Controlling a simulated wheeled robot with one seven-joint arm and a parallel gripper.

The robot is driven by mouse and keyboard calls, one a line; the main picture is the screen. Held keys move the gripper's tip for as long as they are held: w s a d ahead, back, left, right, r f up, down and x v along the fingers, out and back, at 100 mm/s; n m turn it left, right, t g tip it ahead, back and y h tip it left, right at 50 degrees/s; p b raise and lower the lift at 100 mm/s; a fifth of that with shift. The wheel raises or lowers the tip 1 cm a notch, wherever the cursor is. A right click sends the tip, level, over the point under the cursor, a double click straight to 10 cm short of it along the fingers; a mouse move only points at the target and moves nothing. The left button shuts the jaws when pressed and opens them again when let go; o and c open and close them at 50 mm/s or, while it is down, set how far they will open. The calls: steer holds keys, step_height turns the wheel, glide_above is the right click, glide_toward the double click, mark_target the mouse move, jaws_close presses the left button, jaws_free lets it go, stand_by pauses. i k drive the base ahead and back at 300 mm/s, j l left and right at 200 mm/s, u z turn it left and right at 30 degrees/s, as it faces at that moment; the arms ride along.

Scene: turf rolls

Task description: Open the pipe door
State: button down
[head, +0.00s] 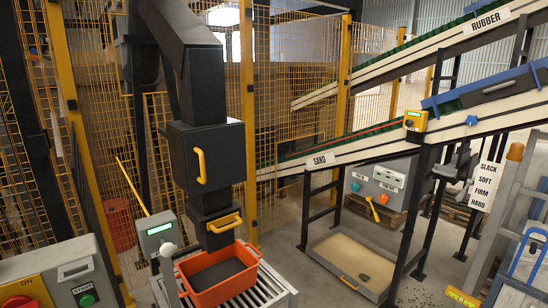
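The dark pipe (182,35) comes down from the top and widens into a black box. The pipe door (208,160) is the front panel of that box, with a vertical yellow handle (200,166). The door looks closed and flush with the box. Below it, a narrower pipe section (212,206) carries a second, horizontal yellow handle (226,223). My gripper does not show in this view, and nothing visible touches either handle.
An orange crate (208,299) with dark granules stands under the pipe on a roller conveyor (270,286). Control boxes (158,234) stand left. A sand tray (322,245) lies on the floor behind, below the conveyor belts. Yellow mesh fencing (290,100) stands behind the pipe.

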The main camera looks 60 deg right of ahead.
mark_target(216, 156)
steer(key=z, duration=1.55)
